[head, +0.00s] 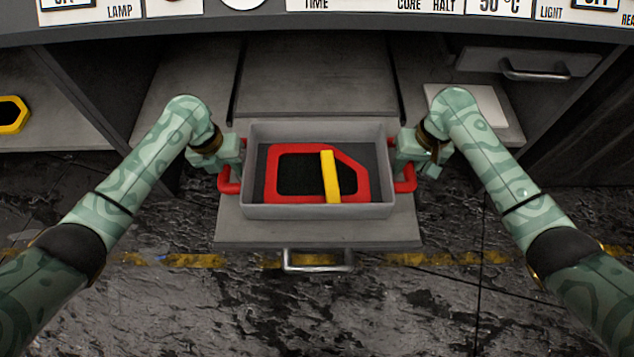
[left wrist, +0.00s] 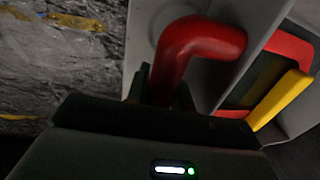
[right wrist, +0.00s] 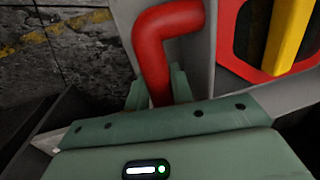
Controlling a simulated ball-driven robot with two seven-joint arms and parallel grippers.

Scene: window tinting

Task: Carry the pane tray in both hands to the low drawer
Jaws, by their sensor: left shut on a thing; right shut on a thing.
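The grey pane tray (head: 330,211) is level in the head view, over or in the pulled-out low drawer (head: 300,235); I cannot tell whether it touches the drawer. Inside it lies a red-framed dark pane (head: 283,151) with a yellow bar (head: 330,177) across it. My left gripper (head: 230,165) is shut on the tray's left red handle (head: 230,186), which also shows in the left wrist view (left wrist: 185,55). My right gripper (head: 407,160) is shut on the right red handle (head: 408,180), also seen in the right wrist view (right wrist: 158,50).
The drawer's metal pull (head: 318,262) faces the dark worn floor (head: 300,315), which has a yellow stripe. A white board (head: 465,102) lies at the right, below a closed drawer handle (head: 548,72). A yellow-framed piece (head: 11,114) sits on the left shelf. A labelled panel (head: 400,10) runs overhead.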

